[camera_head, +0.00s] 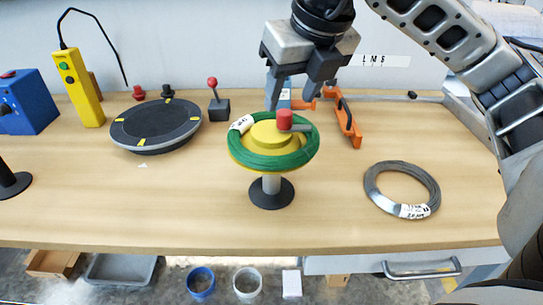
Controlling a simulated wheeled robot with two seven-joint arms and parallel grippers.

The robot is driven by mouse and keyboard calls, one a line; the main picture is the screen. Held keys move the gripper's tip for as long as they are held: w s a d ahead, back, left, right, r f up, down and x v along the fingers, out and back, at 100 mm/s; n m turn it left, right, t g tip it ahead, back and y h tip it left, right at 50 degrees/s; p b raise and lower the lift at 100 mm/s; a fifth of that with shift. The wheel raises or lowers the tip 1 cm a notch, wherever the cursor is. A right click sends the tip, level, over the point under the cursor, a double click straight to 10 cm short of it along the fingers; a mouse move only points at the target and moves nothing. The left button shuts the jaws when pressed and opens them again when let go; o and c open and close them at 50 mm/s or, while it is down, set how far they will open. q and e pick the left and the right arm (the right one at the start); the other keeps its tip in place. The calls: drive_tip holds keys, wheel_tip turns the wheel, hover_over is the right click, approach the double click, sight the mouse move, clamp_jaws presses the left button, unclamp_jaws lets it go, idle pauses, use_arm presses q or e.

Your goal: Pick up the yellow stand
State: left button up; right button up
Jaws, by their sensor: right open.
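The yellow stand (244,171) has a round yellow top on a grey post with a dark round base (272,195), and stands upright in the middle of the table. A green coil (290,160) with a white label lies around its yellow hub. A red knob (284,119) on a grey piece sits at the hub's top. My right gripper (297,107) points down over the stand, its fingers apart at about the red knob in the picture. It seems to hold nothing; I cannot tell whether it touches the knob. My left gripper is not in view.
A dark turntable (157,125) with yellow marks is at left, a joystick (217,104) beside it. A grey wire coil (402,188) lies at right. An orange tool (350,125) is behind the stand. The table's front middle (180,220) is clear.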

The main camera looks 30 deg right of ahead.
sight(285, 112)
drive_tip(key=x, duration=0.4)
drive_tip(key=shift+w+d+f, duration=0.15)
drive_tip(key=shift+f, duration=0.1)
clamp_jaws()
drive_tip(key=shift+r, duration=0.1)
